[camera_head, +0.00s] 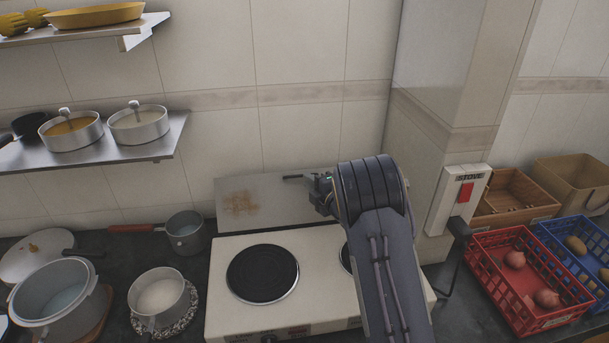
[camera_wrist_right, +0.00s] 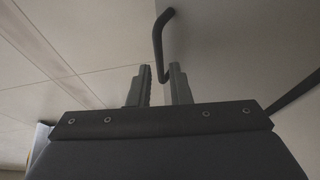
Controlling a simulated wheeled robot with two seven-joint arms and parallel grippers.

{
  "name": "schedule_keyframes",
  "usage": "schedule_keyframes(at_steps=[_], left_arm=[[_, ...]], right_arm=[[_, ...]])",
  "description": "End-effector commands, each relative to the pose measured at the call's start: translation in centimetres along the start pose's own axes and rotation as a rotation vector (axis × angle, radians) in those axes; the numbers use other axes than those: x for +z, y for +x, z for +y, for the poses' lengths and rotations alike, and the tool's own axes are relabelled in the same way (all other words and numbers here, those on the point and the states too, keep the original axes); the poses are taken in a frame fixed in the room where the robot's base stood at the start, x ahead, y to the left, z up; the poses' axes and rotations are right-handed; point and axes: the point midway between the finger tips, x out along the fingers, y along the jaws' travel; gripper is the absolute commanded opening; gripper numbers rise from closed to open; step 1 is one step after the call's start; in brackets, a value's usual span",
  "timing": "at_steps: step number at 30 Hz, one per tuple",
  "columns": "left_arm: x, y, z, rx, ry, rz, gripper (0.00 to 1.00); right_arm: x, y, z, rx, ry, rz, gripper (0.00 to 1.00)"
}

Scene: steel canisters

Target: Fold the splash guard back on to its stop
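The splash guard (camera_head: 275,200) is a grey metal panel with a brown stain, raised along the back of the white stove (camera_head: 310,262). I cannot tell whether it touches a stop. Its black handle (camera_head: 292,177) is near its top edge. My right gripper (camera_head: 320,193) is in front of the guard's right part, and my right arm hides that end. In the right wrist view, the gripper (camera_wrist_right: 159,82) has its fingers apart. The bent black handle (camera_wrist_right: 158,42) reaches down to the gap between the fingertips, close to the right finger. My left gripper is out of view.
Pots (camera_head: 160,297) stand left of the stove, beside a red-handled saucepan (camera_head: 185,233). A shelf (camera_head: 100,150) with lidded pots hangs above them. A pillar with a stove switch box (camera_head: 458,200) and a red crate (camera_head: 525,282) are on the right.

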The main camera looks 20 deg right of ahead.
Motion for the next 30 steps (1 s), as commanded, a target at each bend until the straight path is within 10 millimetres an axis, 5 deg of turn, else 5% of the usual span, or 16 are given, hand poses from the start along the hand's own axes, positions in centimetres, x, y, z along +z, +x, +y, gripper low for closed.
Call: schedule_keyframes(at_steps=[9, 17, 21, 30], left_arm=[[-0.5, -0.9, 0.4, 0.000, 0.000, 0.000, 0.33], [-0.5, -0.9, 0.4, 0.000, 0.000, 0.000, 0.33], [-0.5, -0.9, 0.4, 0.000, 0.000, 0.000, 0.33], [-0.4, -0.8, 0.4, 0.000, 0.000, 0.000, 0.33]], right_arm=[[0.1, 3.2, 0.0, -0.001, 0.003, -0.002, 0.18], [0.1, 3.4, 0.0, 0.000, 0.004, -0.002, 0.18], [0.1, 3.4, 0.0, 0.000, 0.004, -0.002, 0.00], [0.1, 3.3, -0.1, 0.000, 0.004, -0.002, 0.00]])
